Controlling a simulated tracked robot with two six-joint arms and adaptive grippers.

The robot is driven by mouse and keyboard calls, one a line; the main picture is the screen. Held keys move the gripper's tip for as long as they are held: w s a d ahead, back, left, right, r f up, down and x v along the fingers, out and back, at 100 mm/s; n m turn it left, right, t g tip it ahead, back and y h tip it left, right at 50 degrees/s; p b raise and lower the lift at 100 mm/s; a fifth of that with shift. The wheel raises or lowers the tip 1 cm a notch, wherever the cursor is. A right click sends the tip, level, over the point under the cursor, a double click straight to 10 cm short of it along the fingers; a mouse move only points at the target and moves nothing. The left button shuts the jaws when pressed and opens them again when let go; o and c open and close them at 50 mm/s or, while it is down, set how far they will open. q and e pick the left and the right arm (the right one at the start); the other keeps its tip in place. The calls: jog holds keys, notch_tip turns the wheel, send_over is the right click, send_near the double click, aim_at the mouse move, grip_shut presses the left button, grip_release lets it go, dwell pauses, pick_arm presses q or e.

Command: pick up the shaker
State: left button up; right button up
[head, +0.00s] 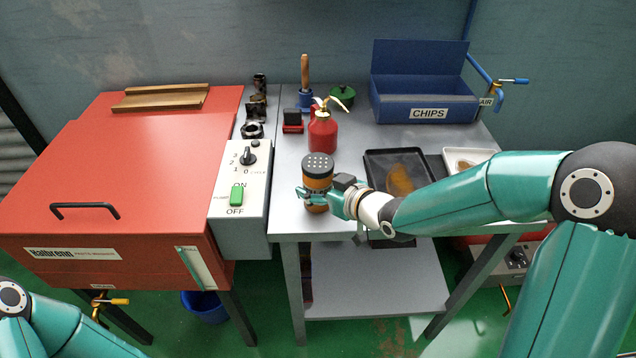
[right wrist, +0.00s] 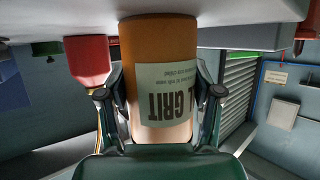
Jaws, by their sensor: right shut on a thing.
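The shaker (head: 317,171) is an orange-brown cylinder with a dark, perforated grey top. It is upright near the front left of the grey bench top. My right gripper (head: 318,193) comes from the right and is shut around its lower body. In the right wrist view, which is upside down, the shaker (right wrist: 158,52) sits between the two fingers (right wrist: 160,98), with a pale label reading "GRIT" facing the camera. I cannot tell whether its base touches the bench. Of my left arm only links show at the lower left; its gripper is out of view.
A red pump can (head: 322,133) stands just behind the shaker. A black tray (head: 372,158) lies to the right, partly behind my arm. A control box (head: 240,222) and red cabinet (head: 130,170) are left. A blue CHIPS bin (head: 428,101) stands at the back.

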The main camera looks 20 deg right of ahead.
jog(key=shift+c, duration=0.7)
jog(key=shift+r, duration=0.1)
